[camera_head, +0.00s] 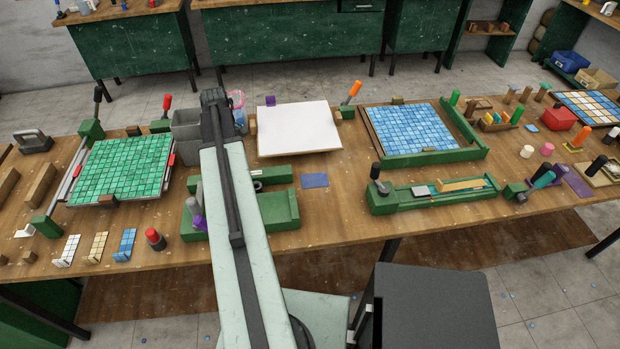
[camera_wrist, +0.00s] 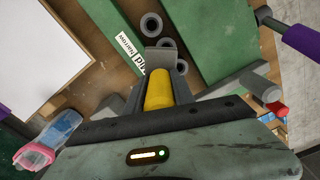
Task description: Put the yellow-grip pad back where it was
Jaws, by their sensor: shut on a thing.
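The yellow-grip pad (camera_wrist: 158,89) shows in the wrist view as a yellow rounded grip, with a grey piece at its far end. My gripper (camera_wrist: 163,100) is shut on the yellow grip. I cannot tell whether the pad touches anything below. In the head view my arm covers the gripper and the pad, over the green fixture (camera_head: 280,208) at the table's middle.
A white board (camera_head: 296,127) lies behind the fixture, and a grey bin (camera_head: 186,130) stands left of it. A purple handle (camera_wrist: 301,38) juts in at right in the wrist view. A pink and blue bottle (camera_wrist: 50,140) shows lower left. A blue patch (camera_head: 314,180) lies right of the fixture.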

